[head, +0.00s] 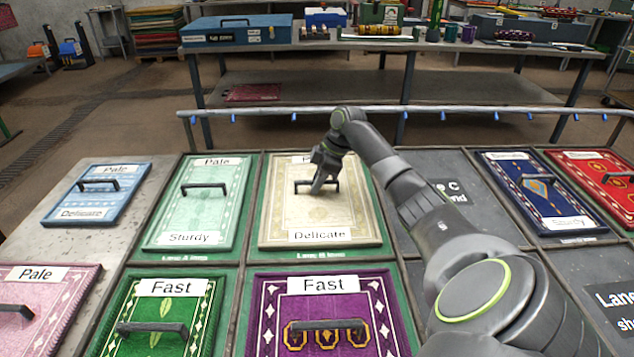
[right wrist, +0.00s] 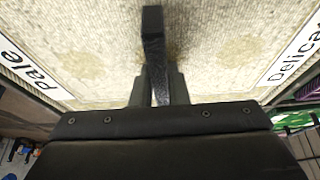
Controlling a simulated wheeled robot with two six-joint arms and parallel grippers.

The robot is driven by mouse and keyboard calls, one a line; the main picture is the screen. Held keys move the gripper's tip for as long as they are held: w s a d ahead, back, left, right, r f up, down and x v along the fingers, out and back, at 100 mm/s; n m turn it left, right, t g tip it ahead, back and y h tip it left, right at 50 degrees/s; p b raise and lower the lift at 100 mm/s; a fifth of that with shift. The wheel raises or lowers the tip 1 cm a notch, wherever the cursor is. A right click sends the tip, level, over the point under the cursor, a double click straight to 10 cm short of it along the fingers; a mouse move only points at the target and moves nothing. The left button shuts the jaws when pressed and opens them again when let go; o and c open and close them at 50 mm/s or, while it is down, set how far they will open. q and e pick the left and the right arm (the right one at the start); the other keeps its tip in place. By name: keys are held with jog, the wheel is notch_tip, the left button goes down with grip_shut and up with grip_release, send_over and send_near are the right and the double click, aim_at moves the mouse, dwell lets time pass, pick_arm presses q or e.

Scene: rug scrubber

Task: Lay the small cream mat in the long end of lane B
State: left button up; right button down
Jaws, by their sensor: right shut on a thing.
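The cream mat (head: 350,215) lies flat in the far green-lined section, whose front label reads Lane B and is partly cut off from clear reading. Its cards read Pale, mostly hidden by my arm, and Delicate. My right gripper (head: 321,178) is over the mat's middle, shut on its dark handle. In the right wrist view the fingers (right wrist: 158,95) close on the handle (right wrist: 153,30), with the cream weave (right wrist: 215,45) close behind. My left gripper is not in view.
A pale green mat (head: 190,225) lies left of it. A green Fast mat (head: 155,315) and a purple Fast mat (head: 325,330) lie nearer. Blue (head: 95,205) and pink (head: 40,300) mats are at left. Navy (head: 530,205) and red (head: 605,185) mats lie right. Part of Lane C (head: 480,215) is bare.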

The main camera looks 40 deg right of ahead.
dwell(0.3)
jog(key=c, duration=1.4)
grip_release()
jog(key=shift+f, duration=0.1)
jog(key=v, duration=1.2)
jog(key=shift+a+r, duration=0.1)
jog(key=shift+r, duration=0.15)
